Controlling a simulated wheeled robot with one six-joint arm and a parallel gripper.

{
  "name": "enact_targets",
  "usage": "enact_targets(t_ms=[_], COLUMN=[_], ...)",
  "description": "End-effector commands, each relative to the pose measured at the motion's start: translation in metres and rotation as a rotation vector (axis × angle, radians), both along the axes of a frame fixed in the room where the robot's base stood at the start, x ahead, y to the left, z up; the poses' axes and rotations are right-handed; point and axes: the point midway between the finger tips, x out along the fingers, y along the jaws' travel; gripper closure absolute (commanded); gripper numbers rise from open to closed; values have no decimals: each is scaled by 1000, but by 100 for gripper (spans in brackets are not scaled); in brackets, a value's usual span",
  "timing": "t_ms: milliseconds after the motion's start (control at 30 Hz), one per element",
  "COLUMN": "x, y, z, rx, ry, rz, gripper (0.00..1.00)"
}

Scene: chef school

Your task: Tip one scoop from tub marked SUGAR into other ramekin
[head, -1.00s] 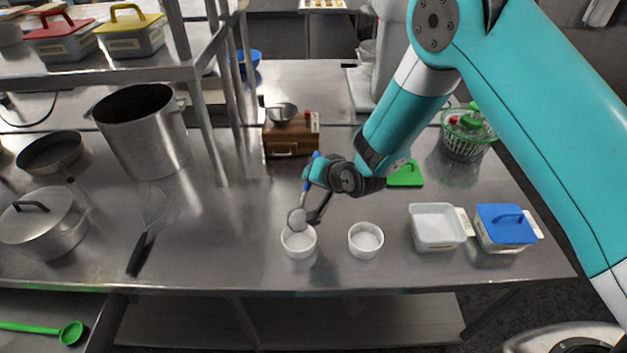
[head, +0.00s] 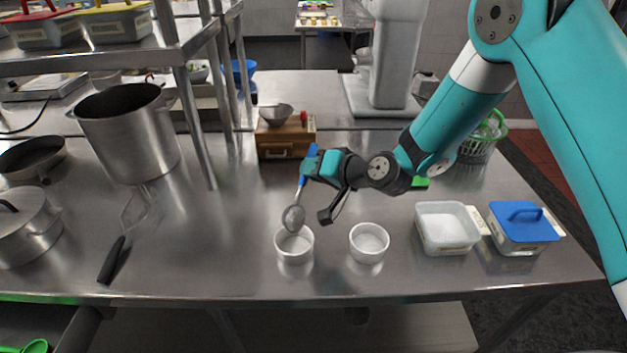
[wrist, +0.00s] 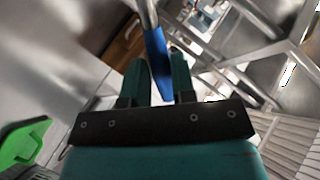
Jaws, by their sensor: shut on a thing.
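My gripper (head: 312,168) is shut on the blue handle of a metal scoop (head: 293,217). The blue handle also shows between the fingers in the wrist view (wrist: 158,62). The scoop's bowl hangs tilted down, just above the left white ramekin (head: 294,246). A second white ramekin (head: 369,243) stands to its right, with a pale inside. An open clear tub (head: 447,229) with white contents stands further right, and a tub with a blue lid (head: 523,228) is beside it. The tub labels are too small to read. I cannot tell whether the scoop holds anything.
A wooden box with a metal bowl (head: 284,137) stands behind the gripper. A large pot (head: 130,135) and a whisk (head: 125,236) are at the left. The counter's front middle is clear.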

Motion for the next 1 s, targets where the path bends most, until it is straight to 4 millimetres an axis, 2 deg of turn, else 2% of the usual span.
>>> enact_targets(t_ms=[33,333,1000], x=[1,0,0], y=[-1,-2,-5], z=[-6,-7,-5], rx=[11,77,204], ry=[-5,-36,-96], rz=[5,56,153], gripper=[99,99,99])
